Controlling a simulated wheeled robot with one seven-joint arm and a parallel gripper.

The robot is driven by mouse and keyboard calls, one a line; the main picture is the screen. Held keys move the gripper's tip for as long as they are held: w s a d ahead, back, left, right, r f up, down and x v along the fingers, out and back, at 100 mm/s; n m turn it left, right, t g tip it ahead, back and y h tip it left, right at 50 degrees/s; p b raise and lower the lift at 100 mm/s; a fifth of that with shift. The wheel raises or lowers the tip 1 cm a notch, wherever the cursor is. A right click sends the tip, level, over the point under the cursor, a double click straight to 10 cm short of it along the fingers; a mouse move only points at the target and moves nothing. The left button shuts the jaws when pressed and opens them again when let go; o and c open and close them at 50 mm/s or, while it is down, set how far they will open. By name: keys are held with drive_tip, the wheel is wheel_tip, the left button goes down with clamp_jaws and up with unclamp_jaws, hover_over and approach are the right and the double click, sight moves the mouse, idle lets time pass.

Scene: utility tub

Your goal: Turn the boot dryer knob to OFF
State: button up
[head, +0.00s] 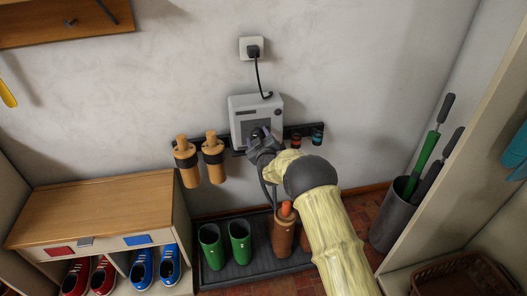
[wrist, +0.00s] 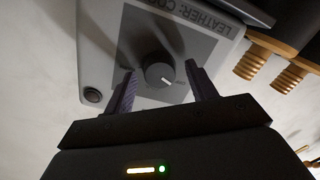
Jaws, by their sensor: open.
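The boot dryer (head: 243,104) is a pale grey box on the wall, and its front panel (wrist: 205,48) fills much of the wrist view. Its round dark knob (wrist: 157,70) has a white mark pointing to the lower right in the wrist view. Small print by the knob is too small to read for certain. My gripper (wrist: 162,80) is open, with one finger on each side of the knob. I cannot tell whether either finger touches it. In the head view my gripper (head: 262,143) is at the dryer's lower front and hides the knob.
A round button (wrist: 92,96) and a "LEATHER: COO..." label are on the panel. Green boots (head: 240,242) and brown boots (head: 283,232) stand in a tray below. A black cord runs to the outlet (head: 251,47).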

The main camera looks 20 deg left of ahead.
drive_tip(key=p+v, duration=0.2)
drive_tip(key=v, duration=1.5)
drive_tip(key=s+d+r+m+g+h, duration=0.1)
drive_tip(key=d+r+m+g+h, duration=0.15)
drive_tip(key=d, duration=0.75)
drive_tip(key=s+d+r+m+g+h, duration=0.15)
drive_tip(key=d+m+h, duration=0.25)
drive_tip(key=d, duration=0.5)
drive_tip(key=s+d+r+m+g+h+p, duration=0.1)
drive_tip(key=s+d+r+m+g, duration=0.2)
drive_tip(key=s+d, duration=0.65)
drive_tip(key=s+d+r+m+g+h, duration=0.15)
drive_tip(key=s+d+m+g, duration=0.45)
drive_tip(key=s, duration=0.7)
wheel_tip(320, 180, up, 28)
drive_tip(key=d+n+t+p, duration=0.1)
drive_tip(key=n+p, duration=0.1)
drive_tip(key=p, duration=2.6)
drive_tip(key=shift+w+f+p, duration=0.15)
drive_tip(key=shift+w+p, duration=0.25)
drive_tip(key=shift+d+n, duration=0.1)
drive_tip(key=shift+n, duration=0.15)
